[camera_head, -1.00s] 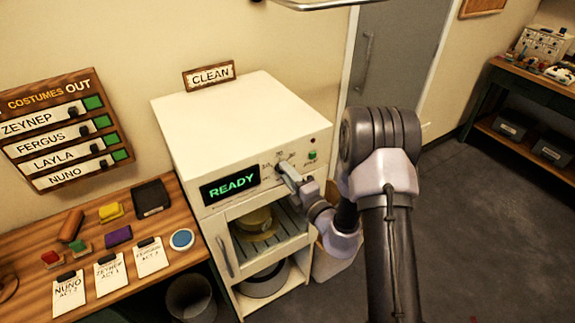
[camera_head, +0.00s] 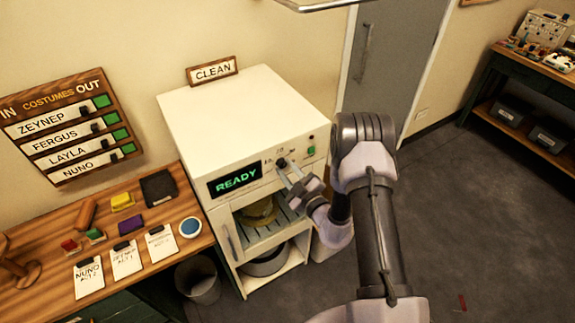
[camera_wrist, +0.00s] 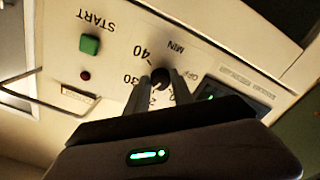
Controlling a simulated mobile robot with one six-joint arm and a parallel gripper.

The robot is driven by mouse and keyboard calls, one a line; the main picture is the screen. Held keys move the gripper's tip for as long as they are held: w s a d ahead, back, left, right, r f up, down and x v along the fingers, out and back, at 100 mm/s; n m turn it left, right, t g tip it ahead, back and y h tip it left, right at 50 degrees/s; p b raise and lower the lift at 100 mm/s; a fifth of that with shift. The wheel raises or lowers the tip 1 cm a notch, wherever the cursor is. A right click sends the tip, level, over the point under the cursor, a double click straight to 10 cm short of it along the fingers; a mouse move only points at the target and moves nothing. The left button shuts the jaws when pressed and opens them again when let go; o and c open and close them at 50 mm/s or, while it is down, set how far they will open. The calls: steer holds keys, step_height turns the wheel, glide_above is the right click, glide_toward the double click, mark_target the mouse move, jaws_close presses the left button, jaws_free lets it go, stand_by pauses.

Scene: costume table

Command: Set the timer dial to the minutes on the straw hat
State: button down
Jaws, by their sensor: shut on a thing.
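The dark timer dial (camera_head: 281,163) is on the front panel of the white cabinet, right of the green READY display (camera_head: 236,180). My gripper (camera_head: 286,172) reaches it from the front. In the wrist view my gripper (camera_wrist: 160,82) has a finger on each side of the dial (camera_wrist: 160,75) and is shut on it. Printed marks 40, 30, MIN and OFF surround the dial there; a lower number is partly hidden by a finger. The dial's pointer is too small to read. A yellowish straw-like hat (camera_head: 258,211) sits inside the cabinet; I can read no minutes on it.
A green START button (camera_wrist: 89,44) is beside the dial. A dark round item (camera_head: 265,262) is on the lower shelf. The left table holds clipboards (camera_head: 126,260), coloured blocks and a blue round pad (camera_head: 190,227). A bin (camera_head: 198,280) stands between table and cabinet.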

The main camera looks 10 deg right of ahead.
steer(key=m, duration=0.1)
steer(key=m+p, duration=0.1)
steer(key=m, duration=0.1)
steer(key=shift+r+m, duration=0.2)
steer(key=shift+m, duration=0.1)
steer(key=shift+a+m+p, duration=0.1)
steer(key=shift+m+p, duration=0.55)
steer(key=shift+m, duration=1.15)
steer(key=c, duration=1.1)
jaws_free()
steer(key=shift+w+f, duration=0.1)
steer(key=shift+f, duration=0.05)
steer(key=b+v, duration=0.1)
steer(key=v, duration=1.6)
steer(key=shift+s+b, duration=0.25)
steer(key=shift+b, duration=0.1)
